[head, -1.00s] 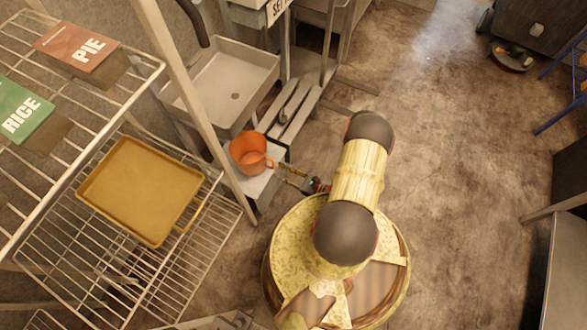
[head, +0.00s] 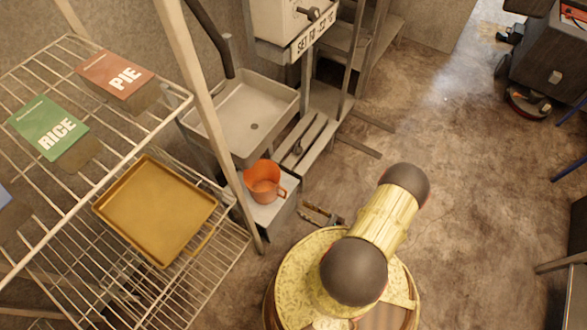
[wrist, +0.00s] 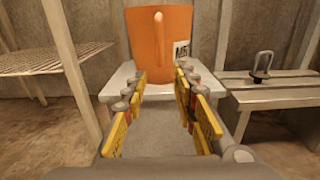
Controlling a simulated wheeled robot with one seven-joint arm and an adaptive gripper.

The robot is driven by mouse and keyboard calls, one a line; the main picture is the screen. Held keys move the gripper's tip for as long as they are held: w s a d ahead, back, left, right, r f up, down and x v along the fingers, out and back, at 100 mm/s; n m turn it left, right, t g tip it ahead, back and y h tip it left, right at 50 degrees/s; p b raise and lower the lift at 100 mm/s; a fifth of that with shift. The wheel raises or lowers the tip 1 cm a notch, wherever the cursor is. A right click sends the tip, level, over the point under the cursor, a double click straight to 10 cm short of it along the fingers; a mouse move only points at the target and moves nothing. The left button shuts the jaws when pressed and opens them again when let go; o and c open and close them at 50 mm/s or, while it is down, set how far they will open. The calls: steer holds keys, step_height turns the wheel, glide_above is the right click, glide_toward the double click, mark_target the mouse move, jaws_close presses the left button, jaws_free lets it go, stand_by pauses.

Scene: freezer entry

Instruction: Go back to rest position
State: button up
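An orange cup (head: 264,181) with a handle stands upright on a small grey-white stand (head: 270,214) beside the sink. In the wrist view the cup (wrist: 160,45) is straight ahead, its handle facing me, with a partly hidden white label at its right. My gripper (head: 305,208) is just off the stand, to the lower right of the cup, partly hidden by my arm. In the wrist view my gripper's (wrist: 161,100) yellow-padded fingers are spread with nothing held between them. The cup appears beyond the fingertips.
A sink (head: 240,115) and a slatted bench (head: 312,135) stand behind the cup. The floor (head: 470,180) at the right is mostly open.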

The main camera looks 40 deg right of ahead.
steer(key=s+a+r+n+g+y, duration=0.4)
steer(key=s+a+r+g+y, duration=0.15)
steer(key=a, duration=0.35)
steer(key=d+r+n+g+h+p, duration=0.1)
steer(key=d+r+n+g+h, duration=0.25)
steer(key=r+n+g, duration=0.9)
steer(key=d+r+n+g+h+p, duration=0.15)
steer(key=d+r+n, duration=0.3)
steer(key=r, duration=1.75)
steer(key=a+r+n+t+h, duration=0.2)
steer(key=a+r, duration=0.3)
steer(key=r, duration=0.5)
steer(key=a+r+n+t+h+p, duration=0.1)
steer(key=a+r+n, duration=0.4)
steer(key=r, duration=0.6)
steer(key=a+r+n+t+h, duration=0.3)
steer(key=a+r+n+t, duration=0.1)
steer(key=r, duration=0.7)
steer(key=a+t, duration=0.1)
steer(key=a, duration=0.1)
steer(key=shift+s+a+h+p, duration=0.25)
steer(key=shift+a+h+p, duration=0.05)
steer(key=shift+h+p, duration=0.1)
steer(key=shift+o, duration=0.5)
